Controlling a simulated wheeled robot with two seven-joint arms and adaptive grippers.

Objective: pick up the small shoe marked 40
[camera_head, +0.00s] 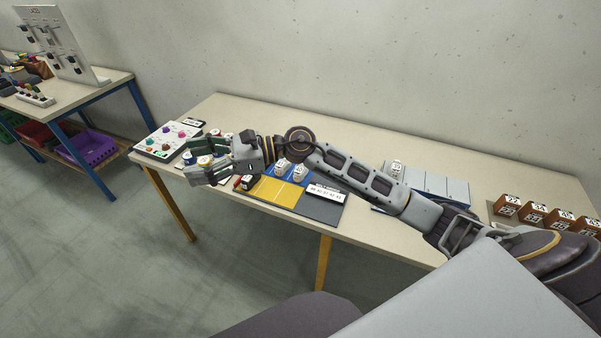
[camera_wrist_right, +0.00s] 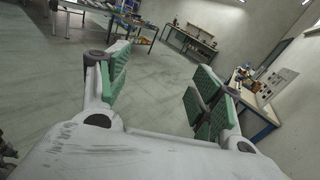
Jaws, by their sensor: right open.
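Two small white shoes, one (camera_head: 281,165) and another (camera_head: 299,172), stand on the blue part of a mat. A third white shoe (camera_head: 397,168) stands on a blue-grey tray behind my arm. A dark item with a white label (camera_head: 246,183) is at the yellow part's left edge. I cannot make out which shoe is marked 40. My right gripper (camera_head: 190,165) is open over the table's left end, left of the mat, and hides part of what is there. In the wrist view the right gripper (camera_wrist_right: 160,85) has its green pads apart with nothing between them. My left gripper is not in view.
The mat's yellow part (camera_head: 272,191) is bare; a label strip lies on its dark part (camera_head: 315,207). A white panel with coloured knobs (camera_head: 160,146) and small jars (camera_head: 205,160) are near my gripper. Brown labelled boxes (camera_head: 535,213) stand at the right. My right arm crosses the table.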

